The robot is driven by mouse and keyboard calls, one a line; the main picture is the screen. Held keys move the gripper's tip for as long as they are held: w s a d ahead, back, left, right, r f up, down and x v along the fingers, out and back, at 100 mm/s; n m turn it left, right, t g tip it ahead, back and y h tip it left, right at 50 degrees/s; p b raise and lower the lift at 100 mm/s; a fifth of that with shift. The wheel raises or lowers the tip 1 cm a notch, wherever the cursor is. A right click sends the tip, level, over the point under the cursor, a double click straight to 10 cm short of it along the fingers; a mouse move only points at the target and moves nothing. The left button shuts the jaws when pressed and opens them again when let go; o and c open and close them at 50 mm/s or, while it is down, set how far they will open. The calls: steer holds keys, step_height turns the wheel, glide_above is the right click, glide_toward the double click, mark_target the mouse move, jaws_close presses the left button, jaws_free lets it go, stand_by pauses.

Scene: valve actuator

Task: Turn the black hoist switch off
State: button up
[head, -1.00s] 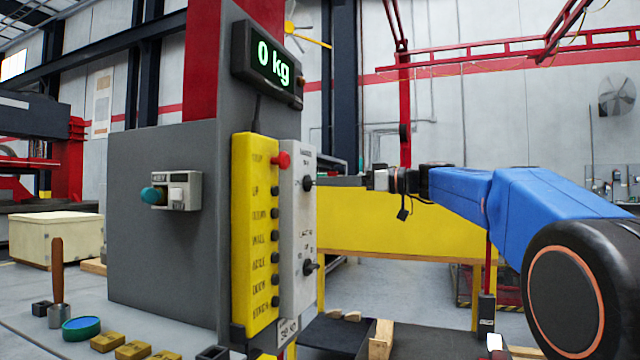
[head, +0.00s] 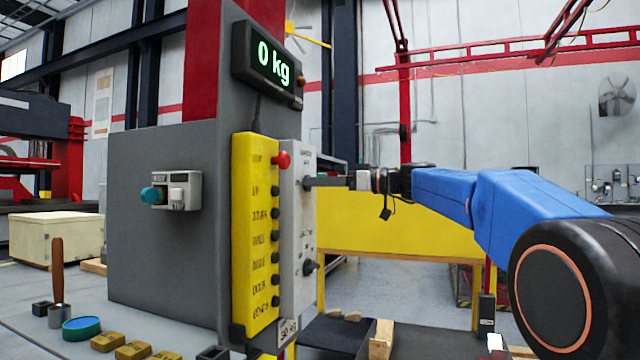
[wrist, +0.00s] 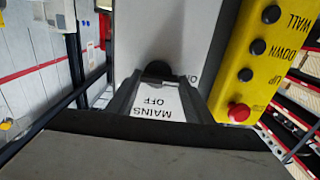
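A narrow light-grey panel (head: 298,225) on the right side of the yellow button box carries two black rotary knobs. The upper knob (head: 307,182) is at my gripper's fingertips; the lower knob (head: 310,267) is clear below it. Their head-view labels are too small to read. In the wrist view, the upside-down label beside the near knob (wrist: 158,70) reads "MAINS OFF", with "ON" partly visible at its other side. My gripper (wrist: 158,84) has its fingers either side of this knob, with panel showing between them; it looks open. It also shows in the head view (head: 315,182).
The yellow button box (head: 255,235) with a red stop button (head: 281,159) stands close beside the panel. A key switch box (head: 176,191) is on the grey cabinet at left. A display (head: 268,64) reads 0 kg.

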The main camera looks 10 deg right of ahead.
steer(key=shift+m, duration=0.5)
steer(key=shift+w+d+m, duration=0.15)
steer(key=shift+m, duration=3.9)
steer(key=shift+w+d+m, duration=0.1)
steer(key=shift+w+m, duration=0.05)
steer(key=shift+m, duration=3.9)
steer(key=o, duration=1.1)
steer(key=shift+c, duration=0.2)
